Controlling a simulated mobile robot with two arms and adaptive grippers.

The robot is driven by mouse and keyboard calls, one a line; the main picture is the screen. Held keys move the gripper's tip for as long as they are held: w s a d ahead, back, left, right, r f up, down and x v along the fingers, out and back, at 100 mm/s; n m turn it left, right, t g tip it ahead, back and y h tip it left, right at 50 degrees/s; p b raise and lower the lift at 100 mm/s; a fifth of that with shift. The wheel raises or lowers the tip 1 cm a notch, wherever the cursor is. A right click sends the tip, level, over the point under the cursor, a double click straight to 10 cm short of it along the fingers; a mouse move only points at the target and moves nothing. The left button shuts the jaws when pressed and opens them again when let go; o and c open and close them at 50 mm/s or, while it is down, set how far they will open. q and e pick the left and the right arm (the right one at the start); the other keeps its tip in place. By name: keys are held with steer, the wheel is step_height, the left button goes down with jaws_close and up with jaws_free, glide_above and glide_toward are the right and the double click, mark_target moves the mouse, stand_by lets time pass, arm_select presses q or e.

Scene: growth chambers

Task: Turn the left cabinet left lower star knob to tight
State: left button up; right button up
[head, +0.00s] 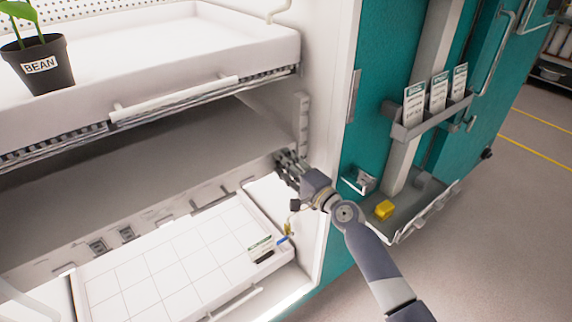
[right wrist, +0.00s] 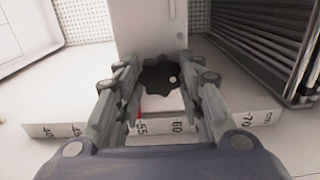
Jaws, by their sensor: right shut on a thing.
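The black star knob (right wrist: 160,74) shows in the right wrist view, at the front of a pale upright block. A small light dot sits right of its middle. My right gripper (right wrist: 158,82) has one finger at each side of the knob and is shut on it. In the head view my right gripper (head: 286,166) reaches into the left cabinet at the right inner wall, below the upper tray. The knob is hidden there behind the gripper. My left gripper is in neither view.
A ruler strip (right wrist: 155,127) with a red mark runs below the knob. Slatted dark panels (right wrist: 262,45) stand to its right. The upper tray (head: 200,50) holds a bean pot (head: 38,68). A gridded lower tray (head: 160,265) lies below. A door shelf holds a yellow block (head: 384,209).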

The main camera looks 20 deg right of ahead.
steer(key=o, duration=1.1)
steer(key=shift+c, duration=0.2)
steer(key=v, duration=1.2)
